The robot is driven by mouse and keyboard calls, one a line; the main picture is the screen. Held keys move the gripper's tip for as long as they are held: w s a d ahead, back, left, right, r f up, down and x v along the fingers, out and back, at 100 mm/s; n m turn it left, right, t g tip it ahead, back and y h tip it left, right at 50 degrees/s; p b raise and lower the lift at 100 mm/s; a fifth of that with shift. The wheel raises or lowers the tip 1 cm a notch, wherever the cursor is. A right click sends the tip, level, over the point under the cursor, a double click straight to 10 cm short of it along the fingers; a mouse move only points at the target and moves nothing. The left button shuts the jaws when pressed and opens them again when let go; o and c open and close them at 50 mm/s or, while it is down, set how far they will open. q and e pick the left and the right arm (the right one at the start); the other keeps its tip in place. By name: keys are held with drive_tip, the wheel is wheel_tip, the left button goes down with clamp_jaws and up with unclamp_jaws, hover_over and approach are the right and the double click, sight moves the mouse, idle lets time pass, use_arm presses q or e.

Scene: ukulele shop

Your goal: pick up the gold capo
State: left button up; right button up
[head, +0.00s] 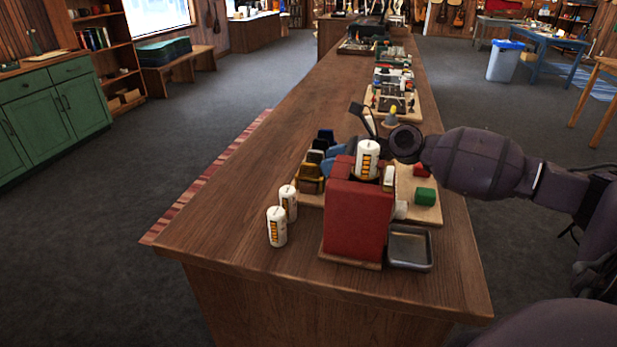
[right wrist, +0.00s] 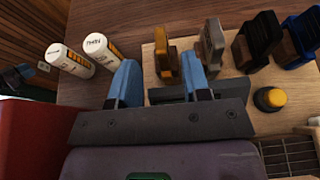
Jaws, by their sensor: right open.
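The gold capo (head: 310,178) stands on a light wooden board on the counter, left of the red box in the head view. In the right wrist view the gold capo (right wrist: 166,62) appears between and just beyond my two blue fingers. My right gripper (head: 330,160) is open and empty, close beside the gold capo, and partly hidden by the red box in the head view. A grey capo (right wrist: 212,45) stands next to the gold one, by the right finger in the wrist view. My left gripper is not in view.
A black capo (right wrist: 258,42) and a blue one (right wrist: 302,35) stand farther along the board (right wrist: 152,68). Two white bottles (head: 277,227) stand left of the red box (head: 355,220), with another above it. A grey tray (head: 409,248) lies right. The counter's left side is clear.

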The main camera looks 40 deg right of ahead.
sight(314, 165)
drive_tip(key=shift+b+x, duration=0.6)
drive_tip(key=shift+x, duration=2)
drive_tip(key=shift+r, duration=0.1)
clamp_jaws()
